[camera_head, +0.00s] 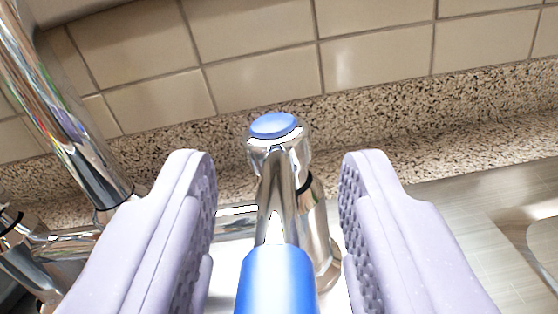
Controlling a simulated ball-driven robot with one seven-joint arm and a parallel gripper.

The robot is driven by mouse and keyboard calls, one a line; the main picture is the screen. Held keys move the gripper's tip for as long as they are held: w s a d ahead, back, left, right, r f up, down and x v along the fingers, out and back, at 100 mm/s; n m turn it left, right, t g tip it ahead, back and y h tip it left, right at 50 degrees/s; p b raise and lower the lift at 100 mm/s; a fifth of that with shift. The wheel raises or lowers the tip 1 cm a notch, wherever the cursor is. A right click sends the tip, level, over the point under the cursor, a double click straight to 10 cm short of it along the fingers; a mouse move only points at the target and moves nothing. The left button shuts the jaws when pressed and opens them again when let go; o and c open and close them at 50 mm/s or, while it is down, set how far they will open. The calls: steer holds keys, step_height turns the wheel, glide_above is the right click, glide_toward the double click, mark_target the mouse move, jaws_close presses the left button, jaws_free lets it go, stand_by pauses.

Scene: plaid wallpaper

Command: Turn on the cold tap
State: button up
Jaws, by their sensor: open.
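The cold tap (281,180) is a chrome handle with a blue round cap (274,125) on top and a blue grip (277,283) on the lever that points towards me. My gripper (275,170) is open. Its two pale lilac fingers with studded inner faces stand on either side of the lever. I see a gap between each finger and the lever, so neither seems to touch it. The lower end of the blue grip is cut off by the bottom edge.
A chrome spout (65,120) rises at the left, with another chrome fitting (20,250) at the lower left edge. A speckled granite ledge (440,150) and beige tiled wall (375,60) lie behind. A brushed metal surface (470,220) is at the right.

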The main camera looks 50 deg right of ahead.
jaws_close()
steer(key=n+t+y+b, duration=0.1)
steer(key=s+d+n+t+y+b, duration=0.1)
steer(key=b, duration=0.1)
steer(key=shift+s+d+f+t+y, duration=0.1)
steer(key=shift+f+t+y, duration=0.1)
steer(key=shift+t+y, duration=0.15)
steer(key=shift+s+d+r+n+t+y+b, duration=0.15)
steer(key=shift+n+t+y+b, duration=0.15)
steer(key=shift+n+t+y, duration=0.2)
steer(key=shift+s+d+r+n+t+y+b, duration=0.15)
steer(key=shift+n+t+y+b, duration=0.2)
steer(key=shift+n+y, duration=0.25)
steer(key=shift+w+f, duration=0.1)
jaws_free()
steer(key=p+v, duration=0.1)
steer(key=v, duration=0.6)
steer(key=shift+s+a+p, duration=0.2)
steer(key=shift+s+p, duration=0.15)
steer(key=shift+p, duration=0.05)
